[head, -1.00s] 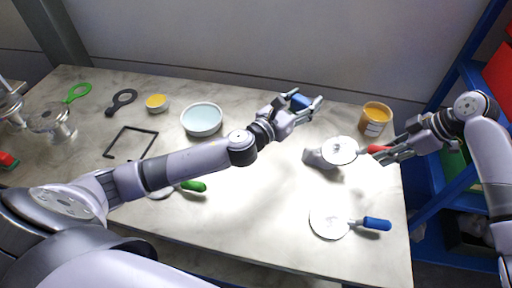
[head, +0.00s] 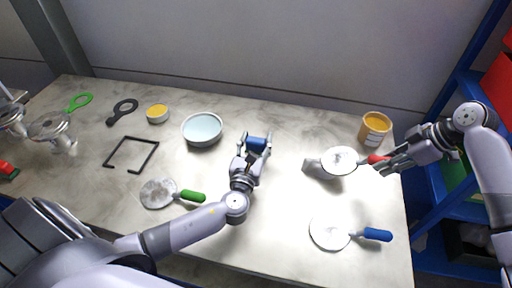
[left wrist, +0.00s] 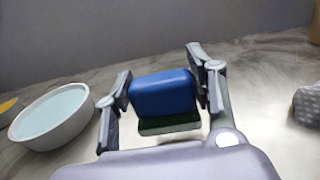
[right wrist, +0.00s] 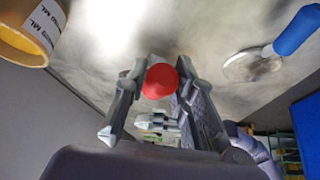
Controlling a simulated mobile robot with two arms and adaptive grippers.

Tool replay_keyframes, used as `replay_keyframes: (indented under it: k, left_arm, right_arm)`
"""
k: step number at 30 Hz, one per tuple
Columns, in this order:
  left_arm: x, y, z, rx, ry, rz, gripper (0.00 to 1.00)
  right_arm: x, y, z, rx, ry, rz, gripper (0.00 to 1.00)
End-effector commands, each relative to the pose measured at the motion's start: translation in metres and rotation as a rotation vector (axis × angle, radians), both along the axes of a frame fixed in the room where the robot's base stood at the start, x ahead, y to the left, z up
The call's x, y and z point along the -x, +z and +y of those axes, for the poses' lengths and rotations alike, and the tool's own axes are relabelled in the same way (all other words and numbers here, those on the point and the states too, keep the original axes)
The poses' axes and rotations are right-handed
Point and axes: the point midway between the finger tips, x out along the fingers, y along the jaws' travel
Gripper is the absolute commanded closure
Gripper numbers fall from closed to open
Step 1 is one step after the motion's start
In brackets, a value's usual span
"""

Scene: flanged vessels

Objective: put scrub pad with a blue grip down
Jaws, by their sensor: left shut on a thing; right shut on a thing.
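The scrub pad with a blue grip (head: 257,142) is held in my left gripper (head: 254,147), right of the light-blue bowl in the head view. In the left wrist view its blue grip (left wrist: 162,92) sits between the two fingers, with a dark green pad (left wrist: 169,124) under it. Whether the pad touches the table I cannot tell. My right gripper (head: 384,162) is shut on the red handle (head: 377,159) of a tool with a round white disc (head: 339,160). In the right wrist view the red handle end (right wrist: 160,81) shows between the fingers.
A bowl of pale-blue liquid (head: 202,129) stands left of the pad. A blue-handled disc (head: 329,233) and a green-handled disc (head: 158,193) lie nearer the front. An orange-yellow jar (head: 375,128) stands back right. A black frame (head: 132,154) lies left. Bare table lies around the pad.

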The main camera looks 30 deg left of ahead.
Motion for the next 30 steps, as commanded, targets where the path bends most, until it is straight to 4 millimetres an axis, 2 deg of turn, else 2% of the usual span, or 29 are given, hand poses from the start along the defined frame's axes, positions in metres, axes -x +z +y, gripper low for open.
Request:
replay_keyframes:
  k: [3, 6, 17, 18, 26, 30]
  left_arm:
    - [0.000, -0.019, 0.000, -0.002, 0.001, 0.004, 0.82]
    - [0.000, -0.027, 0.000, 0.000, -0.001, 0.002, 0.82]
    - [0.000, -0.030, 0.000, -0.001, -0.001, 0.001, 0.82]
    - [0.000, -0.030, 0.000, -0.001, -0.001, 0.001, 0.48]
    - [0.000, -0.030, 0.000, 0.000, -0.001, 0.001, 0.31]
    - [0.000, -0.030, 0.000, 0.000, -0.001, 0.001, 0.30]
  right_arm:
    - [-0.001, 0.001, 0.001, -0.003, -0.001, -0.003, 0.98]
    - [-0.001, 0.002, 0.001, -0.003, -0.001, -0.003, 0.98]
    - [-0.001, 0.002, 0.001, -0.003, -0.001, -0.003, 0.98]
    - [-0.001, 0.002, 0.001, -0.003, -0.001, -0.003, 0.98]
    - [-0.001, 0.002, 0.001, -0.003, -0.001, -0.003, 0.98]
    - [-0.001, 0.002, 0.001, -0.003, -0.001, -0.003, 0.98]
